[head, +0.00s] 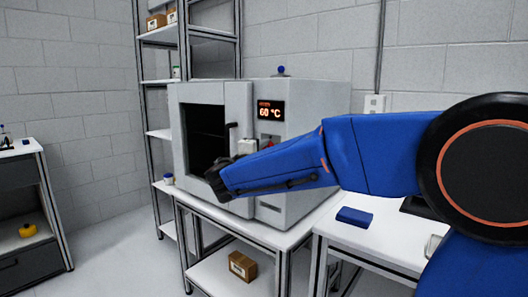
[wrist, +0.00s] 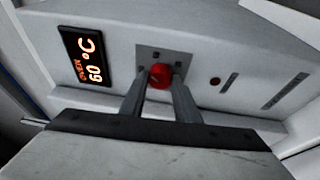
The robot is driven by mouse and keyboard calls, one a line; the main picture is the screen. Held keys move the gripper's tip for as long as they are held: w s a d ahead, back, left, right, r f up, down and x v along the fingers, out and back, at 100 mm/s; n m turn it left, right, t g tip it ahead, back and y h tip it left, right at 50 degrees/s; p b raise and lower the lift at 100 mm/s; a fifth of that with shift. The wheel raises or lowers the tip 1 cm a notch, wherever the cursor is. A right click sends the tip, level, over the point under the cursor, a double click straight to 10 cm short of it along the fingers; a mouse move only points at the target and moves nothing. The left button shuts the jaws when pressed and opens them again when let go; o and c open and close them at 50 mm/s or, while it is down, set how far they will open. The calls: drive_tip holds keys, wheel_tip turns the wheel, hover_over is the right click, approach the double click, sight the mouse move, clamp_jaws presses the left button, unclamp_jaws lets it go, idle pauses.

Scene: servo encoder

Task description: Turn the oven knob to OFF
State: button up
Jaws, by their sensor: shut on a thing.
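The oven (head: 303,120) is a light grey box with a dark window, standing on a white table. Its display (head: 271,110) reads 60 °C, and the display also shows in the wrist view (wrist: 88,57). The red knob (wrist: 160,77) sits on a grey square plate right of the display in the wrist view. My gripper (wrist: 160,80) has its two fingers on either side of the knob and is shut on it. In the head view my blue arm reaches across the oven front, and the knob is mostly hidden there. I cannot read the knob's markings.
A blue box (head: 354,216) lies on the white side table at the right. A cardboard box (head: 242,266) is on the lower shelf. Metal shelving (head: 160,133) stands behind left.

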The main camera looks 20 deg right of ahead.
drive_tip(key=n+g, duration=0.1)
drive_tip(key=n, duration=0.2)
drive_tip(key=n+g+y, duration=0.1)
drive_tip(key=n, duration=0.2)
drive_tip(key=shift+r, duration=0.15)
idle(0.5)
drive_tip(key=o, duration=1)
drive_tip(key=shift+o, duration=0.2)
drive_tip(key=v, duration=1.7)
drive_tip(key=shift+s, duration=0.25)
drive_tip(key=shift+a, duration=0.1)
